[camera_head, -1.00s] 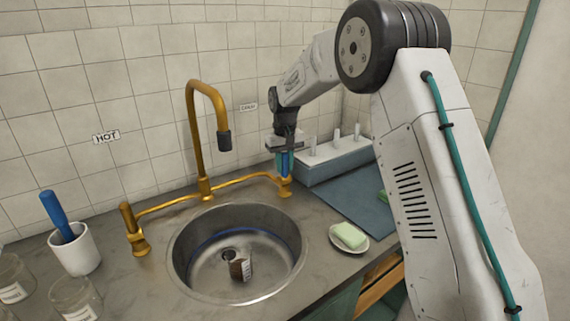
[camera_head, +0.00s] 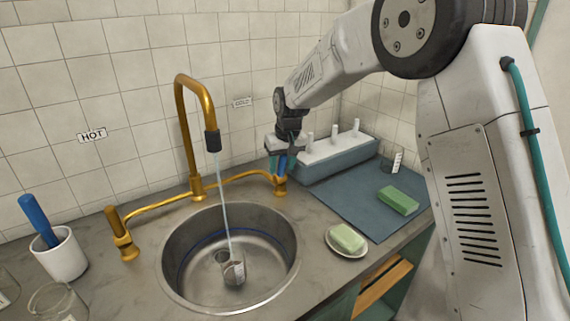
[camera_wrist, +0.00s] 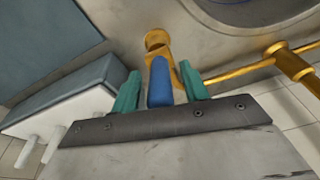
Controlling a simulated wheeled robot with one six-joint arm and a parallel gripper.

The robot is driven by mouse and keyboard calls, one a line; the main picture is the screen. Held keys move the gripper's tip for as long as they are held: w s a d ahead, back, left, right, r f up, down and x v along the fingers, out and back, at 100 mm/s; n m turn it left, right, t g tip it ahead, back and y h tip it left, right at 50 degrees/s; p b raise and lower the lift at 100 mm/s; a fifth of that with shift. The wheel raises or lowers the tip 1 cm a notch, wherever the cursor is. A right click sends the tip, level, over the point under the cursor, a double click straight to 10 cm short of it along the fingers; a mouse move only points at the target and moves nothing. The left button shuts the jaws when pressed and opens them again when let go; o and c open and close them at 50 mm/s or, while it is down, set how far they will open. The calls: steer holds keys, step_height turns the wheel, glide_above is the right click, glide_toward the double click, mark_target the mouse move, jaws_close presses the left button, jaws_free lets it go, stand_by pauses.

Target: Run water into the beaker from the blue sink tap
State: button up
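A thin stream of water runs from the black-tipped spout of the brass tap (camera_head: 186,125) into the sink (camera_head: 190,278). The small clear beaker (camera_head: 234,271) stands near the drain in the basin, and the stream comes down at it. Its water level is too small to tell. My gripper (camera_head: 283,160) is at the blue tap handle (camera_head: 282,165) under the COLD label. In the wrist view, the blue handle (camera_wrist: 160,84) lies between my two teal fingertips (camera_wrist: 160,90), with narrow gaps on both sides. My gripper is open around it.
A brass handle (camera_head: 116,225) stands at left under the HOT label (camera_head: 92,135). A white cup (camera_head: 61,257) with a blue-handled tool and glass jars are farther left. A soap dish (camera_head: 346,242), a blue mat (camera_head: 365,205) and a pegged rack (camera_head: 335,160) lie right.

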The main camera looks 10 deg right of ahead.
steer(key=shift+r, duration=0.1)
steer(key=v, duration=0.7)
steer(key=shift+r, duration=0.35)
stand_by(0.7)
steer(key=s+d+f+m+t, duration=0.1)
steer(key=s+d+f+t, duration=0.3)
steer(key=s+d+t, duration=0.15)
steer(key=a+t+y, duration=0.1)
steer(key=t, duration=0.2)
steer(key=a+f+t+y, duration=0.1)
steer(key=t, duration=0.2)
steer(key=a+f+t+y, duration=0.1)
steer(key=a+t+y, duration=0.1)
steer(key=t, duration=0.1)
steer(key=shift+n+t, duration=0.3)
steer(key=shift+t, duration=0.05)
steer(key=x, duration=0.6)
steer(key=shift+w+a, duration=0.15)
steer(key=shift+w, duration=0.25)
